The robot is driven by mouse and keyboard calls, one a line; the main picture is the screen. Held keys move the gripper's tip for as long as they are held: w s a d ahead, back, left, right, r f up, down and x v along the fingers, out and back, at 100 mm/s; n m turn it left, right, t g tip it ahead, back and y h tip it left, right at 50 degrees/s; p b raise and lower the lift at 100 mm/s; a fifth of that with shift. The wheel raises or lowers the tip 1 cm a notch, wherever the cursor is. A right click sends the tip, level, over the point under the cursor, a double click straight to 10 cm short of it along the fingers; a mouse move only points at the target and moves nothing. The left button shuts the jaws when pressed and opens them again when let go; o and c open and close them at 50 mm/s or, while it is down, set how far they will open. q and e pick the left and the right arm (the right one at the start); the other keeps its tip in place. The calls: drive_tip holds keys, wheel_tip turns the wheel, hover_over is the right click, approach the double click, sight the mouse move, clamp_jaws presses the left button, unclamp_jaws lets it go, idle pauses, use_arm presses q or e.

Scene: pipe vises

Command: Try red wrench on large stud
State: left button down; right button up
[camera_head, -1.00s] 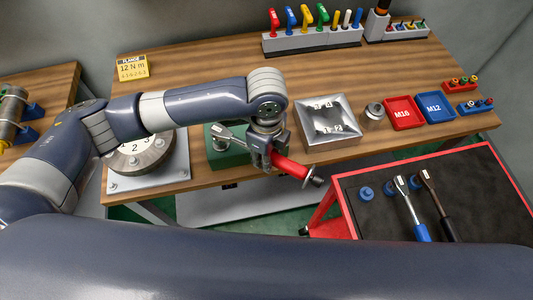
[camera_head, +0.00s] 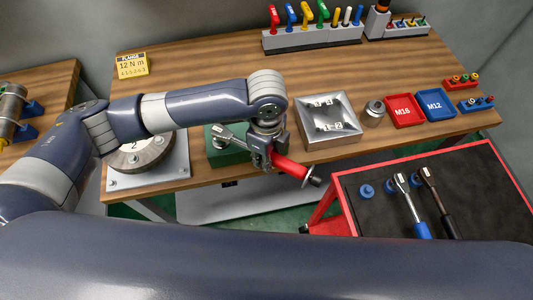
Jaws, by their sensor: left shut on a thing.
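My left gripper (camera_head: 262,152) is shut on the red wrench, a torque wrench with a red handle (camera_head: 291,168). The wrench's steel head (camera_head: 219,133) points left, over the green block (camera_head: 229,157) at the bench's front edge. A metal piece (camera_head: 221,143) shows just under the head; I cannot tell whether it is the large stud or a socket, or whether the head is seated on it. The handle sticks out to the right past the bench edge. My right gripper is not in view.
A round flange (camera_head: 149,157) on a plate lies left of the green block. A silver tray (camera_head: 329,121), the red M16 tray (camera_head: 404,111) and the blue M12 tray (camera_head: 436,106) are to the right. A red-rimmed cart (camera_head: 480,188) holds two more wrenches.

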use_arm(q)
drive_tip(key=shift+f, duration=0.35)
drive_tip(key=shift+f+p, duration=0.1)
drive_tip(key=shift+p, duration=0.2)
idle(1.5)
drive_tip(key=shift+s, duration=0.15)
drive_tip(key=shift+s+a+m+p, duration=0.15)
drive_tip(key=shift+s+m+p, duration=0.15)
drive_tip(key=shift+p, duration=0.15)
idle(0.4)
